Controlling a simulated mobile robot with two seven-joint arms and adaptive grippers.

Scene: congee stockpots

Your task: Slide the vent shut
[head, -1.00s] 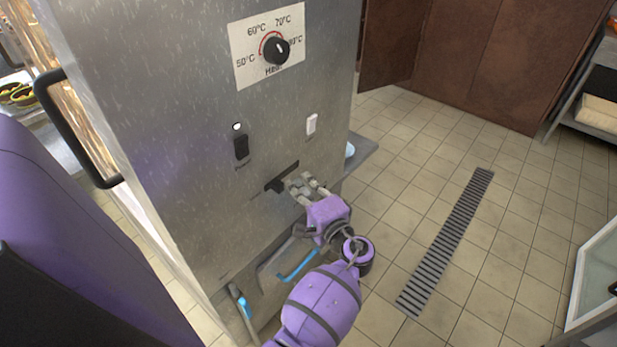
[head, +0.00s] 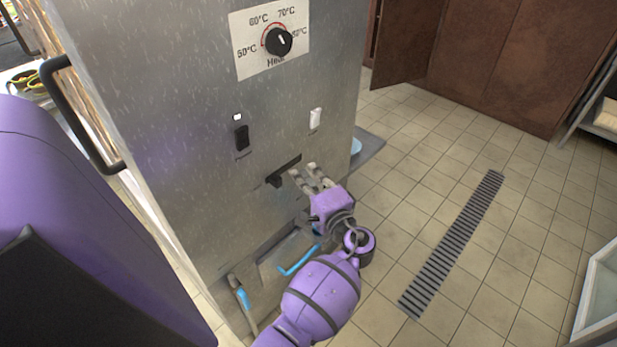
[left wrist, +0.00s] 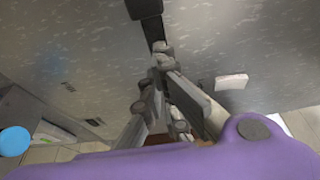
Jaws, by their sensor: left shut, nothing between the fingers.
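The vent is a dark slot (head: 287,168) in the metal cabinet front, with a black slider tab (head: 275,181) at its left, lower end. In the left wrist view the tab (left wrist: 145,8) is at the top edge, and the slot runs down from it toward my fingers. My left gripper (head: 302,175) is shut and empty, close to the slot's right part and to the right of the tab. Its fingertips show in the left wrist view (left wrist: 160,52), just below the tab. I cannot tell whether they touch the panel. My right gripper is not in view.
Above the vent are a heat dial (head: 278,41), a black switch (head: 241,137) and a white switch (head: 315,118). Below is a recess with a blue-handled tool (head: 298,262). A black door handle (head: 80,115) sticks out left.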

